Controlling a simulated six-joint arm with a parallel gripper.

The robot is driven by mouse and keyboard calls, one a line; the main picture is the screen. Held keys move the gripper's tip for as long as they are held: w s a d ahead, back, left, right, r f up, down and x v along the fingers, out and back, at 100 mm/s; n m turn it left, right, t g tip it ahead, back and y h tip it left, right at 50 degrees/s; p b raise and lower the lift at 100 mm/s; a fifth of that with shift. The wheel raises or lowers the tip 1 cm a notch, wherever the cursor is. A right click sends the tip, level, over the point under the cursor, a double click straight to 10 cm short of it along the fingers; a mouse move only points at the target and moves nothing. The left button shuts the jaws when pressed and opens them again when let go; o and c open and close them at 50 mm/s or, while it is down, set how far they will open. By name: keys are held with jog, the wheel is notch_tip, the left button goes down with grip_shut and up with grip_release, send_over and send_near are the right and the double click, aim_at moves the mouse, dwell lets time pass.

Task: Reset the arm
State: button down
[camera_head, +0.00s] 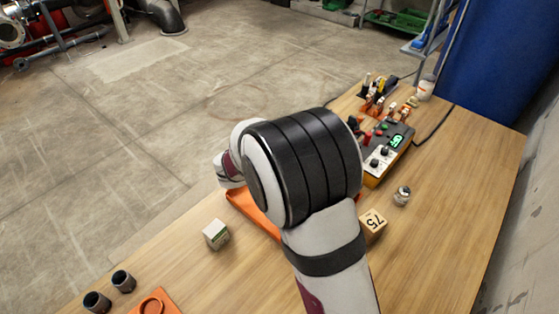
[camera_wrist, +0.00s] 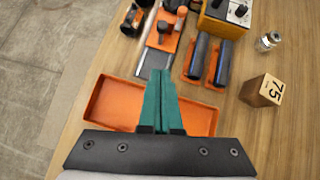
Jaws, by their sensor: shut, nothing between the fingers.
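My gripper (camera_wrist: 159,76) shows in the wrist view with its teal fingers pressed together and nothing between them. It is above the orange tray (camera_wrist: 110,103), and the fingers cover the tray's middle. The visible parts of the tray look empty. In the head view my arm hides the gripper and most of the tray (camera_head: 247,208).
Right of the tray are a wooden block marked 75 (camera_wrist: 262,90) and a small jar (camera_wrist: 268,41). Beyond it are two dark pipes (camera_wrist: 200,55) on orange holders and a yellow control box (camera_wrist: 228,16). A small white-green box (camera_head: 216,234) and two dark fittings (camera_head: 110,291) stand front left.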

jog(key=s+d+r+m+g, duration=0.2)
jog(key=s+d+r+m, duration=0.2)
jog(key=s+d+m, duration=0.3)
jog(key=s+d+r+m+g, duration=0.3)
jog(key=s+d+m, duration=0.1)
jog(key=s+m, duration=0.5)
jog(key=s+a+m+g+y, duration=0.1)
jog(key=s+a+m+y, duration=0.2)
jog(key=s+m, duration=0.6)
jog(key=s+a+r+m+g+y, duration=0.1)
jog(key=s+a+m+y, duration=0.2)
jog(key=s+m, duration=0.7)
jog(key=shift+s+a+g+y, duration=0.2)
jog(key=shift+a+g+y, duration=0.15)
jog(key=shift+a, duration=0.25)
